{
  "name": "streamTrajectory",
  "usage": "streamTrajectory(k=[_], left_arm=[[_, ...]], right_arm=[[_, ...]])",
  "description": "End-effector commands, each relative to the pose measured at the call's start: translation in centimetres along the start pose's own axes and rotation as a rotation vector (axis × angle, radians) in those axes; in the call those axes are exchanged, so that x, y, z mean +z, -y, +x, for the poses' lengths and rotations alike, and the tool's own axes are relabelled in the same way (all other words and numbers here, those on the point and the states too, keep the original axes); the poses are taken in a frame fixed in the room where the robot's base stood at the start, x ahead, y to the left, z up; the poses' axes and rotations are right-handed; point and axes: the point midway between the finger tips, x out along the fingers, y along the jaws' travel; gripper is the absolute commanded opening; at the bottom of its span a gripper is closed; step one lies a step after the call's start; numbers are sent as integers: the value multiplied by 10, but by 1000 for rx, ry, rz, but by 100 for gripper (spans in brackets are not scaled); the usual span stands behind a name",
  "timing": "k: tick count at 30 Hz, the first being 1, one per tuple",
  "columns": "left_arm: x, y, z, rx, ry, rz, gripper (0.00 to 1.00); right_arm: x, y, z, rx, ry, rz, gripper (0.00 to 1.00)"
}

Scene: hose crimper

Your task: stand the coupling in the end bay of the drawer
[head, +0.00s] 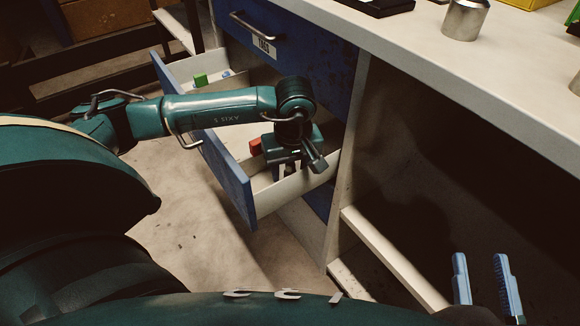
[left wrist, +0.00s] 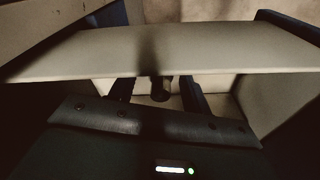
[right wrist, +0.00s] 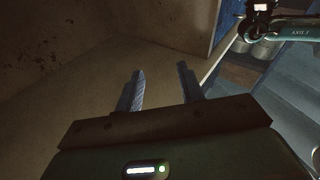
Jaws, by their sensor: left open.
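The drawer (head: 262,208) stands pulled out, with a blue front and pale inner walls. My left gripper (head: 284,174) points down into its near end bay, by a pale wall. In the left wrist view, my left gripper (left wrist: 158,95) is open, one finger on each side of a small dark round piece, which looks like the coupling (left wrist: 160,90). It seems upright and apart from the fingers; its lower part is hard to see. In the head view my gripper hides it. My right gripper (head: 487,280) is open and empty, low at the right; it also shows in the right wrist view (right wrist: 158,90).
A red block (head: 256,146) lies in the drawer just beyond my left gripper. A green block (head: 200,79) and a small blue piece (head: 226,73) lie at its far end. A metal cylinder (head: 465,18) stands on the bench (head: 420,60). The space under the bench is dark.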

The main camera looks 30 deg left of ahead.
Motion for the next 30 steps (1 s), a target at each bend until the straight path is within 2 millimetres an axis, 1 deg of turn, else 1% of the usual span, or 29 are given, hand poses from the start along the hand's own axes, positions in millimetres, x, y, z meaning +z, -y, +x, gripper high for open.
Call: streamTrajectory(k=[4,8,12,15,19,23,25,26,28,29,30], left_arm=[[-1,-1,-15,3,-1,1,48],[-1,-1,-42,4,-2,0,48],[-1,-1,-73,4,-2,1,48],[-1,-1,-92,4,-2,0,48],[-1,-1,-110,3,-1,0,48],[1,-1,-119,2,5,1,48],[12,-2,-116,10,44,0,48],[22,-4,-113,18,78,-1,48],[58,-10,-102,43,209,-14,48],[80,-13,-98,56,290,-27,48],[113,-16,-94,71,419,-54,48]], right_arm=[[-8,-1,1,0,-5,-14,38],[-14,-3,1,2,-3,-36,38],[-7,-4,-2,5,32,-67,38],[-4,-5,-4,6,45,-88,38],[-3,-5,-6,8,55,-100,38],[-2,-4,-7,10,63,-105,38],[0,-4,-8,11,67,-105,38],[1,-4,-8,11,68,-104,38],[3,-4,-8,12,70,-104,38],[3,-4,-8,12,70,-104,38],[3,-4,-8,13,70,-103,38]])
